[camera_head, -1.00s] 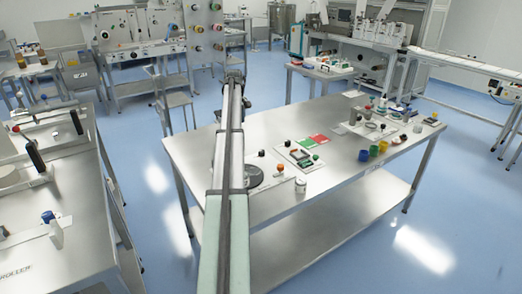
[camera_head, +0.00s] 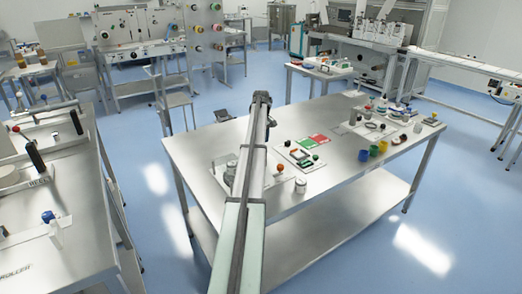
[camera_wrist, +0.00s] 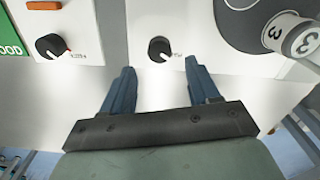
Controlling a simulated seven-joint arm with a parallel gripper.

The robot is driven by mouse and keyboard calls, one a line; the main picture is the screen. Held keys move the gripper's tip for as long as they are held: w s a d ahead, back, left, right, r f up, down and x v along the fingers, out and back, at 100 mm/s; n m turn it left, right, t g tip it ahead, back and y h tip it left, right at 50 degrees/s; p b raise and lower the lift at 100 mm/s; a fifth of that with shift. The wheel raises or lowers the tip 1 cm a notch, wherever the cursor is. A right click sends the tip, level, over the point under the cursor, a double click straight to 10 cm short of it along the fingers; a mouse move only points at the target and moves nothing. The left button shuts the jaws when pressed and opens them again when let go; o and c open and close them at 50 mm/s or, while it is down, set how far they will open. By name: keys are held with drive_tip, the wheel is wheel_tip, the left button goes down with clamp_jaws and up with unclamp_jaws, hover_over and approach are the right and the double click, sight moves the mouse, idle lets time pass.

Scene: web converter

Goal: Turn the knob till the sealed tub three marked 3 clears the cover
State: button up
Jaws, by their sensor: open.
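In the wrist view my gripper (camera_wrist: 160,68) is open and empty, its two blue fingers spread apart. A black knob (camera_wrist: 159,48) with a pale pointer sits on a white plate just beyond the fingertips, between their lines. The fingers do not appear to touch it. At the upper right is a dark grey round part (camera_wrist: 236,32); I cannot tell whether it is the cover or the turntable. A white tub (camera_wrist: 304,44) marked 3 overlaps its edge and is cut off by the frame. In the head view my arm hides the knob and my fingers.
A second black knob (camera_wrist: 50,46) with a red mark sits on a plate at the left in the wrist view, beside a green GOOD patch (camera_wrist: 10,38). In the head view a white jar (camera_head: 300,186) stands near the steel table's (camera_head: 330,193) front edge.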

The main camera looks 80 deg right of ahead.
drive_tip(key=shift+f, duration=2.65)
drive_tip(key=shift+c, duration=0.2)
drive_tip(key=c, duration=1)
drive_tip(key=m, duration=0.5)
drive_tip(key=shift+m, duration=0.3)
drive_tip(key=m, duration=0.6)
drive_tip(key=shift+s+d, duration=0.1)
drive_tip(key=shift+s, duration=0.05)
